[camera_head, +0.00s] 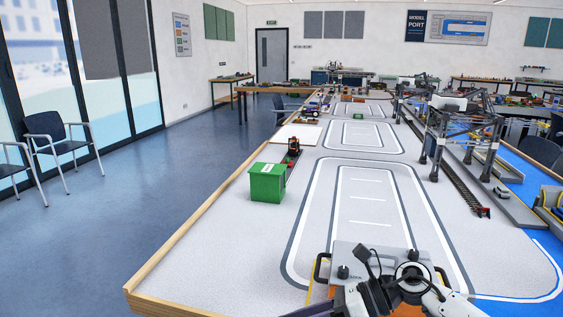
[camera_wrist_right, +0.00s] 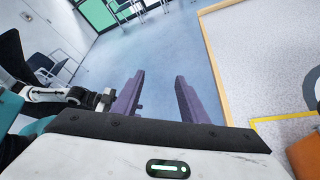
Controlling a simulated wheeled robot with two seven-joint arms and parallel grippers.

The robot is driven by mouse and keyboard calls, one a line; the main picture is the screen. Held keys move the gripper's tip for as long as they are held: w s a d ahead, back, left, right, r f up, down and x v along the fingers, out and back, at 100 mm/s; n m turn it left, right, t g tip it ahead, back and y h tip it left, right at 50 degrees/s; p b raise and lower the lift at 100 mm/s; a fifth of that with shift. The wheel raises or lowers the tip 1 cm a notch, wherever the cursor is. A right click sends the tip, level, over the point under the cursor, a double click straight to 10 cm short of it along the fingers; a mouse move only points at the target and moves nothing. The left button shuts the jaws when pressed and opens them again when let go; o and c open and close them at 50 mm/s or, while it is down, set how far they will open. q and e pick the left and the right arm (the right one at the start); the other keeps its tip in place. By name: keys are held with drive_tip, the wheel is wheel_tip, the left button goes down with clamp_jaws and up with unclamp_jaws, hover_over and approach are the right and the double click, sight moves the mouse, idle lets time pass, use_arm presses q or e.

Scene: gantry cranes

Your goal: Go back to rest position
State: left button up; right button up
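My right gripper (camera_wrist_right: 159,77) is open in the right wrist view. Its two purple fingers are apart, with nothing between them and the blue floor beyond. Purple, black and white parts of my arms cross the bottom of the head view, over a grey plate (camera_head: 349,256) with black handles. The plate is partly hidden and an orange surface shows under it. An orange thing (camera_wrist_right: 307,153) also shows at the right edge of the wrist view. I cannot make out my left gripper's fingertips or whether they are open.
The long table (camera_head: 240,255) has a raised wooden edge. A green box (camera_head: 266,187) stands near its left side. A gantry crane (camera_head: 450,130) and a rail track (camera_head: 463,188) stand at the right. Chairs (camera_head: 62,145) stand on the floor at the left. The table's front left is clear.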

drive_tip(key=s+a+r+m+t+y, duration=0.2)
drive_tip(key=a+m+t+y, duration=0.2)
drive_tip(key=m, duration=0.4)
drive_tip(key=s+d+f+m+t+h, duration=0.3)
drive_tip(key=d+f+m+t+h, duration=0.45)
drive_tip(key=m, duration=0.75)
drive_tip(key=s+d+f+m+t+h, duration=0.25)
drive_tip(key=d+f+m+h, duration=0.35)
drive_tip(key=f+m, duration=0.75)
drive_tip(key=s+d+f+m+g, duration=0.2)
drive_tip(key=s+d+f+m, duration=0.1)
drive_tip(key=s, duration=0.4)
drive_tip(key=s+d+f+m+g+h, duration=0.1)
drive_tip(key=s+d+f+m+g, duration=0.2)
drive_tip(key=s+m, duration=0.3)
drive_tip(key=shift+s+f, duration=0.6)
drive_tip(key=shift+f, duration=0.2)
drive_tip(key=shift+h, duration=0.25)
